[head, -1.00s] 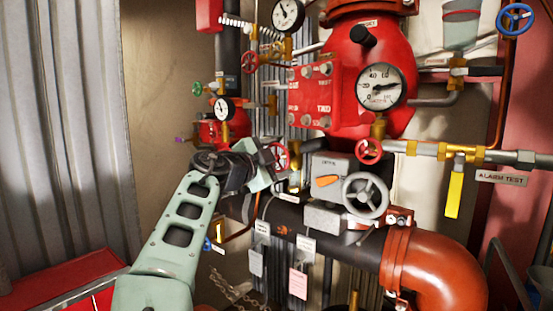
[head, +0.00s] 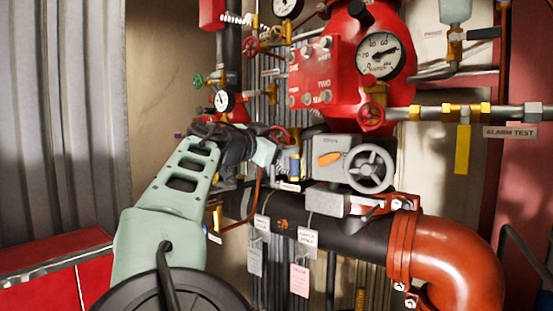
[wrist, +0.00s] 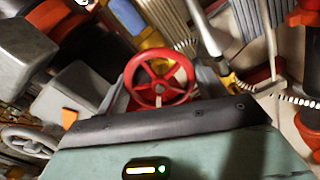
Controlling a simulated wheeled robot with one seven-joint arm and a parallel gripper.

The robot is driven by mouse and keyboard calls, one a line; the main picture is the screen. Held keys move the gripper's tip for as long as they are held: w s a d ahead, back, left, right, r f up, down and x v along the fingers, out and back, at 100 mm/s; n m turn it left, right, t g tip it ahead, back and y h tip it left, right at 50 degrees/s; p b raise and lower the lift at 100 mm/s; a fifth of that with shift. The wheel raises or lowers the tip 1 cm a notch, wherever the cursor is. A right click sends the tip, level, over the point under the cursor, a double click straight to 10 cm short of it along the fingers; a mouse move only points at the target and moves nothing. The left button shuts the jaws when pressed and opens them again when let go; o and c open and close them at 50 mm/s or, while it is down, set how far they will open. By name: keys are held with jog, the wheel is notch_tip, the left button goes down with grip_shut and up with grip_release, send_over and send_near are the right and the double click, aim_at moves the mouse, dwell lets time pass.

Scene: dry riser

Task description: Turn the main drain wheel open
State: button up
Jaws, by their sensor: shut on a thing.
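A small red spoked handwheel (head: 280,136) sits left of the grey valve box in the head view, partly hidden by my gripper. I take it for the main drain wheel, though I cannot read its label. In the wrist view the red wheel (wrist: 160,81) faces me, straight ahead and between my grey fingers. My gripper (head: 274,143) reaches it from the left and is shut on its rim. The exact contact is hidden behind the dark edge of the hand in the wrist view.
A grey handwheel (head: 370,168) on a grey box with an orange pointer is to the right. A thick black pipe (head: 340,236) with hanging tags runs below. A red cabinet (head: 55,275) stands at lower left.

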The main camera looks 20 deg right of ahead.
jog(key=n+b, duration=0.1)
jog(key=n, duration=0.1)
jog(key=n+b, duration=0.1)
jog(key=shift+f+n+b, duration=0.2)
jog(key=shift+n+b, duration=0.1)
jog(key=shift+n, duration=0.1)
jog(key=n+b, duration=0.1)
jog(key=n, duration=0.2)
jog(key=shift+n+b, duration=0.3)
jog(key=shift+b, duration=0.05)
jog(key=n+b, duration=0.1)
jog(key=n, duration=0.2)
jog(key=shift+r+n, duration=0.1)
jog(key=shift+n, duration=0.3)
jog(key=n, duration=0.3)
jog(key=shift+n+b, duration=0.3)
jog(key=shift+b, duration=0.05)
jog(key=n, duration=0.3)
jog(key=shift+n, duration=0.3)
jog(key=n, duration=0.3)
jog(key=shift+n+p, duration=0.3)
jog(key=shift+p, duration=0.05)
jog(key=n+p, duration=0.1)
jog(key=n, duration=0.3)
jog(key=shift+r+p, duration=0.1)
jog(key=shift+p, duration=0.2)
jog(key=shift+n+p, duration=0.75)
jog(key=shift+n, duration=0.95)
